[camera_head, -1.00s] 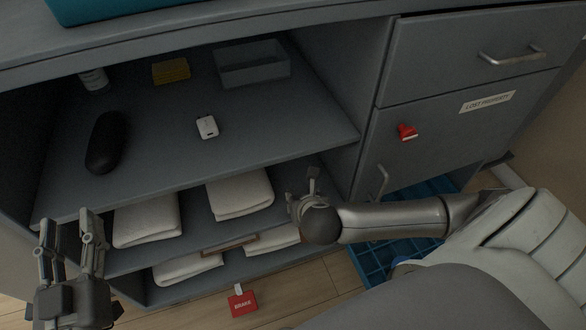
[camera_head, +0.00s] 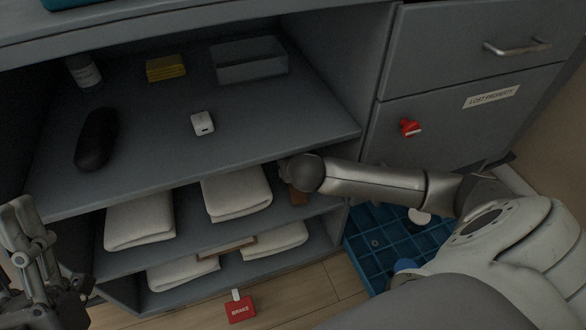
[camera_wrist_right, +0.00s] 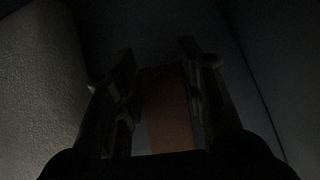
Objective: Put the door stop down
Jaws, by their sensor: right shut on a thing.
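The door stop shows as a brown block (camera_wrist_right: 168,110) between the fingers of my right gripper (camera_wrist_right: 156,62) in the dark right wrist view. The gripper is shut on it. In the head view, part of the brown block (camera_head: 299,196) shows below my right wrist, at the right end of the middle shelf (camera_head: 275,217), beside the folded towels. The wrist hides most of the right gripper there. I cannot tell whether the block touches the shelf. My left gripper (camera_head: 25,232) is at the left edge, fingers apart and empty.
Folded white towels (camera_head: 236,193) fill the shelf left of my right gripper. The top shelf holds a black case (camera_head: 96,139), a white device (camera_head: 202,123), a yellow pack (camera_head: 165,68) and a grey tray (camera_head: 249,72). A blue crate (camera_head: 362,262) and red BRAKE tag (camera_head: 240,309) are on the floor.

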